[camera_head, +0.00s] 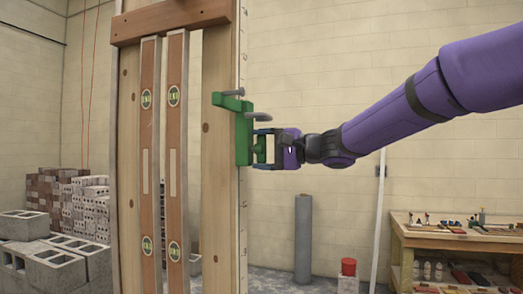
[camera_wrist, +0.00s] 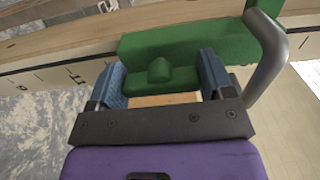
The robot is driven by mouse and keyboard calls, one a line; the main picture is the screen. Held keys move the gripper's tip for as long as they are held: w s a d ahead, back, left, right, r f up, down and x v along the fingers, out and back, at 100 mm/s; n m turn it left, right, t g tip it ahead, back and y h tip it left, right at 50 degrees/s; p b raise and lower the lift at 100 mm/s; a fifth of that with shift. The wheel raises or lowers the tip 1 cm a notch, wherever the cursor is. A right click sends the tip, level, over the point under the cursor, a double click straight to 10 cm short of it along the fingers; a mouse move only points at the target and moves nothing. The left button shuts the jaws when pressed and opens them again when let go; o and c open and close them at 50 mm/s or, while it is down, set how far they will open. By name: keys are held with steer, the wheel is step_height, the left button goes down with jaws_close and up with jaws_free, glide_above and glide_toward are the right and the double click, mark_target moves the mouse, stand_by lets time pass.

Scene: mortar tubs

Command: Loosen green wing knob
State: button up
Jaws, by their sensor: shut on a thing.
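A green clamp-like bracket (camera_head: 242,135) is fixed on the edge of an upright wooden board, with a grey rod through it. The green wing knob (camera_head: 260,150) sticks out from its right side. My gripper (camera_head: 262,149) comes in from the right and is shut on the knob. In the wrist view the knob (camera_wrist: 160,78) sits between the two blue-padded fingers (camera_wrist: 162,82), below the green bracket body (camera_wrist: 190,42). The finger contact on the knob's sides is partly hidden. A bent grey rod (camera_wrist: 268,55) passes close by the right finger.
Two spirit levels (camera_head: 174,160) hang on the board, left of the bracket. A measuring scale (camera_wrist: 60,74) runs along the board's edge. Concrete blocks (camera_head: 55,262) lie at left.

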steer(key=o, duration=0.9)
steer(key=shift+d, duration=0.1)
steer(key=v, duration=1)
steer(key=shift+s+d+r, duration=0.1)
steer(key=shift+s+d, duration=0.05)
steer(key=shift+d, duration=0.2)
steer(key=s+d+f+n+h, duration=0.1)
steer(key=s+d+f+h, duration=0.4)
steer(key=s, duration=0.5)
steer(key=s+d+f+n+h, duration=0.1)
steer(key=s+d+f+h, duration=0.5)
steer(key=s+f, duration=0.3)
steer(key=s+d+f+n+g+h, duration=0.1)
steer(key=s+d+f+h, duration=0.5)
steer(key=s, duration=0.5)
steer(key=shift+s+d+f+n, duration=0.1)
steer(key=shift+d+f+n, duration=0.15)
steer(key=shift+d, duration=0.25)
steer(key=shift+s+d+f+n, duration=0.15)
steer(key=shift+d+f, duration=0.15)
steer(key=shift+d, duration=0.2)
